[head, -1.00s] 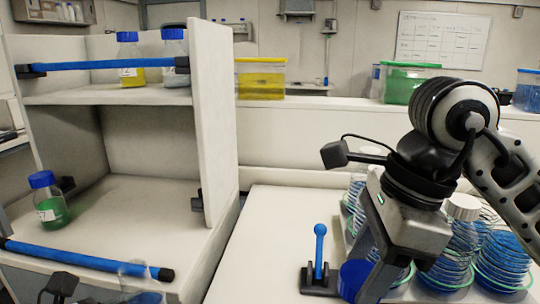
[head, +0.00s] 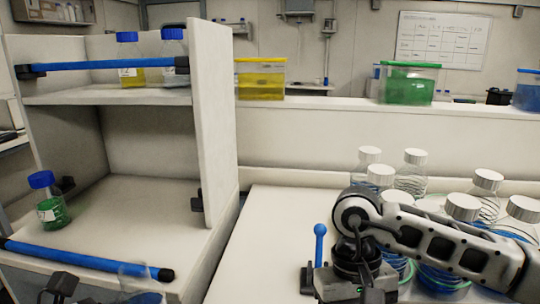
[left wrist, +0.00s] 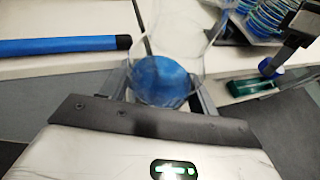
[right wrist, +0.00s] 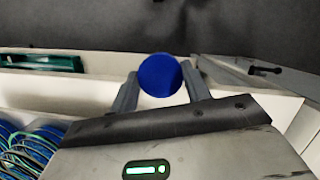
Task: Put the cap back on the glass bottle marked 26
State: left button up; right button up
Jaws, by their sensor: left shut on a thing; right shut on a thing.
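My left gripper (left wrist: 160,92) is shut on a clear glass bottle (left wrist: 180,30) with blue liquid in its bottom. The bottle's top runs out of the left wrist view, and no number on it can be read. The bottle also shows at the bottom edge of the head view (head: 139,283). My right gripper (right wrist: 160,82) is shut on a blue cap (right wrist: 160,75), seen as a round disc between the fingers. In the left wrist view the cap (left wrist: 268,68) is to the right of the bottle and apart from it.
A white shelf (head: 215,120) with blue bars (head: 85,260) stands at left, holding several blue-capped bottles (head: 48,205). A blue ball-topped lever (head: 319,245) stands on the bench. Several white-capped bottles (head: 415,170) with coiled rings stand behind my right arm.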

pick_arm(q)
jog(key=shift+r, duration=0.1)
pick_arm(e)
jog(key=w+d+m, duration=0.1)
jog(key=d, duration=0.5)
jog(key=shift+d+f+m+y, duration=0.15)
jog(key=shift+d+m+y, duration=0.05)
jog(key=shift+m+y, duration=0.1)
pick_arm(q)
jog(key=w+d+f+m+g+h, duration=0.1)
jog(key=d+m+g+h, duration=0.5)
jog(key=d, duration=0.8)
jog(key=shift+f+m+g, duration=0.45)
jog(key=shift+m+g, duration=0.05)
jog(key=shift+m, duration=0.5)
pick_arm(e)
jog(key=a+r+m+t+y, duration=0.1)
jog(key=a+r+m, duration=0.6)
jog(key=a+r, duration=0.2)
jog(key=w+a+r+m+t+y, duration=0.1)
jog(key=a+r+m, duration=0.5)
jog(key=a, duration=0.8)
notch_tip(320, 180, up, 4)
jog(key=shift+f+m+y, duration=0.1)
jog(key=shift+m+y, duration=0.3)
jog(key=shift+y, duration=0.1)
jog(key=shift+w+f, duration=0.1)
jog(key=shift+w, duration=0.05)
